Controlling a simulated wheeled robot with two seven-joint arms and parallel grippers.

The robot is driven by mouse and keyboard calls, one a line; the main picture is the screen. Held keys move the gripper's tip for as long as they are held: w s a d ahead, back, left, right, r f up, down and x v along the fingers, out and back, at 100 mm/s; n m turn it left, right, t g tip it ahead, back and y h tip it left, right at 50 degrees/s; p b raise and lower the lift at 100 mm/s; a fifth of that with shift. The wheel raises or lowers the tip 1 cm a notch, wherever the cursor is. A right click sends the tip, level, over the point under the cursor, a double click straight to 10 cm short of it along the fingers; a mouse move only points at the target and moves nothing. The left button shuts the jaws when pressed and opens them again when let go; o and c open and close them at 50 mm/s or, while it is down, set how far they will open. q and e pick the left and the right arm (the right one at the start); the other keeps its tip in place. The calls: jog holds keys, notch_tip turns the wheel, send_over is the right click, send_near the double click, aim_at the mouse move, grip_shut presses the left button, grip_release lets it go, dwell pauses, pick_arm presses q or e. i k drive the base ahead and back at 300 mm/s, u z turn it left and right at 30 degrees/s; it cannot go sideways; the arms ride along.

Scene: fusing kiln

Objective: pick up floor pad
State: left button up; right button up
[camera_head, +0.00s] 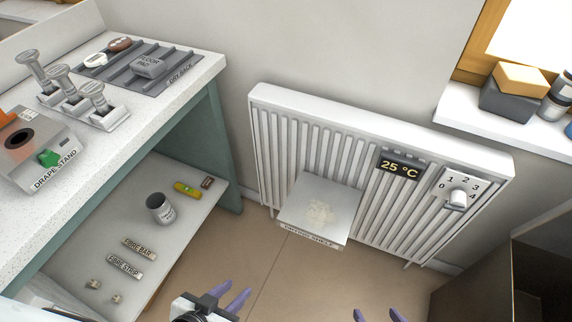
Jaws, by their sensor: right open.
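The floor pad (148,66) is a small grey block with its name on top. It lies on the dark slatted dry rack (107,70) on the speckled counter at upper left. My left gripper (236,296) is at the bottom edge, left of centre, with its two purple fingers apart and nothing between them. My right gripper (378,315) is at the bottom edge, right of centre, open and empty, mostly cut off by the frame. Both grippers are well away from the floor pad.
Also on the counter are levers (82,102) and a drape stand (38,158). A lower shelf (180,245) holds a cup (160,208) and labelled bars. A white radiator (300,135) with a drying shelf (318,212) stands at centre. Bare floor (300,275) lies in front.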

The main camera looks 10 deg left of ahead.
aim_at(151, 68)
jog(key=z, duration=0.45)
jog(key=i, duration=0.35)
jog(key=u, duration=1.65)
